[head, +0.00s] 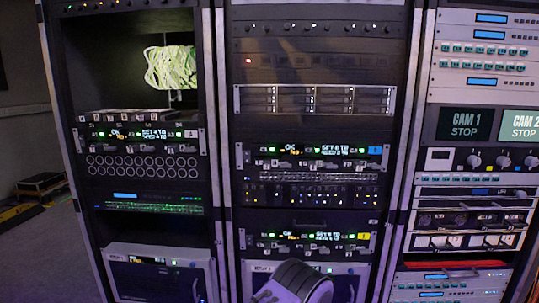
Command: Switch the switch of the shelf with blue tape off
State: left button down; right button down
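The shelf unit with a small blue tape mark (375,150) is in the middle rack, at mid height. Its front panel (312,155) has lit green lamps, an orange readout and white display text. Small switch-like parts sit along its lower edge, but they are too small to tell their positions. A grey rounded part of one of my arms (293,285) shows at the bottom centre, below and apart from this unit. I cannot tell which arm it belongs to. No fingertips of either gripper can be made out.
A similar unit with a yellow mark (362,237) sits lower in the same rack. Another similar unit (140,137) is in the left rack. The right rack holds two screens (465,123) and several control panels. Open floor (30,250) lies at the far left.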

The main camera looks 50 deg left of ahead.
aim_at(247, 156)
jog(key=u, duration=0.6)
jog(key=i, duration=0.85)
jog(key=u, duration=0.9)
